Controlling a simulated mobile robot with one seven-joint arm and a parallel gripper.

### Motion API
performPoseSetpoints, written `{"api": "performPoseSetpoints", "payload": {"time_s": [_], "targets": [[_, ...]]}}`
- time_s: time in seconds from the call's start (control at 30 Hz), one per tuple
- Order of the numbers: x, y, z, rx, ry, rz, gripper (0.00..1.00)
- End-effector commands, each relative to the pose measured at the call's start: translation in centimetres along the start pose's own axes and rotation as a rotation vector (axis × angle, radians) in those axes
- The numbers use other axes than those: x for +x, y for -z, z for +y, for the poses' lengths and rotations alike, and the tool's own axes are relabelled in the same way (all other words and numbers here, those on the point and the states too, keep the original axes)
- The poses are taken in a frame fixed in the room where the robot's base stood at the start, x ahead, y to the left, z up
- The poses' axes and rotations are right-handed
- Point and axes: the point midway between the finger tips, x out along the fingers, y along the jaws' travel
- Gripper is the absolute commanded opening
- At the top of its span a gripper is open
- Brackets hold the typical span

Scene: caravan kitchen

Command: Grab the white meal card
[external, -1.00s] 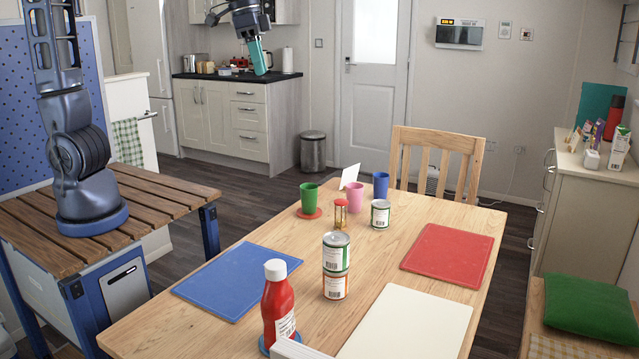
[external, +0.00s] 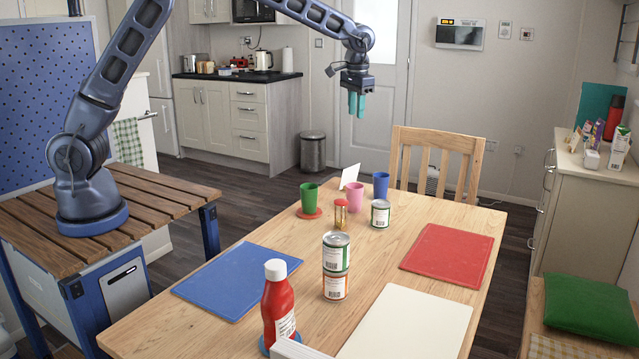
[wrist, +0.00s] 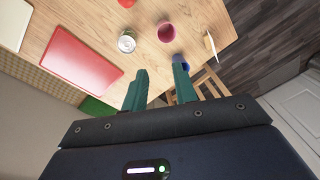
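The white meal card (external: 349,176) stands tilted near the far edge of the table, behind the pink cup (external: 356,197) and left of the blue cup (external: 381,185). In the wrist view the card (wrist: 210,47) is a thin pale shape at the table's edge, right of the pink cup (wrist: 166,32). My gripper (external: 357,105) hangs well above the far side of the table with its teal fingers pointing down. In the wrist view the two fingers (wrist: 159,84) are apart with nothing between them. The blue cup (wrist: 178,60) is partly hidden behind one finger.
A green cup (external: 309,199) on a red coaster, a sand timer (external: 341,213) and a can (external: 380,214) stand near the card. Stacked cans (external: 336,265) and a ketchup bottle (external: 279,305) stand nearer. A wooden chair (external: 437,145) stands behind the table.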

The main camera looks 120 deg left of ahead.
Motion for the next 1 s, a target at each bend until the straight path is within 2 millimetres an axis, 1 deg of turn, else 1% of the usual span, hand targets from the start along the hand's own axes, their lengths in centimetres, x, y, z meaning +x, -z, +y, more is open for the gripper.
{"api": "performPoseSetpoints", "payload": {"time_s": [0.03,0.1,0.17,0.2,0.27,0.3,0.37,0.4,0.5,0.6,0.73,0.93,1.0], "targets": [[1.8,1.5,-1.2,-0.025,0.012,-0.011,0.28],[4.0,3.3,-2.8,-0.057,0.026,-0.023,0.28],[5.9,4.7,-4.3,-0.085,0.038,-0.032,0.28],[7.2,5.7,-5.3,-0.103,0.047,-0.039,0.28],[9.2,7.0,-6.9,-0.131,0.059,-0.048,0.28],[10.6,7.7,-7.9,-0.149,0.067,-0.055,0.28],[12.7,8.9,-9.5,-0.174,0.079,-0.066,0.28],[14.0,9.5,-10.6,-0.190,0.087,-0.073,0.28],[17.1,10.9,-13.0,-0.228,0.105,-0.087,0.28],[19.5,11.7,-14.9,-0.256,0.118,-0.099,0.28],[21.4,12.3,-16.4,-0.277,0.129,-0.107,0.28],[22.7,12.4,-17.0,-0.283,0.132,-0.111,0.28],[23.5,12.3,-17.0,-0.283,0.132,-0.111,0.28]]}}
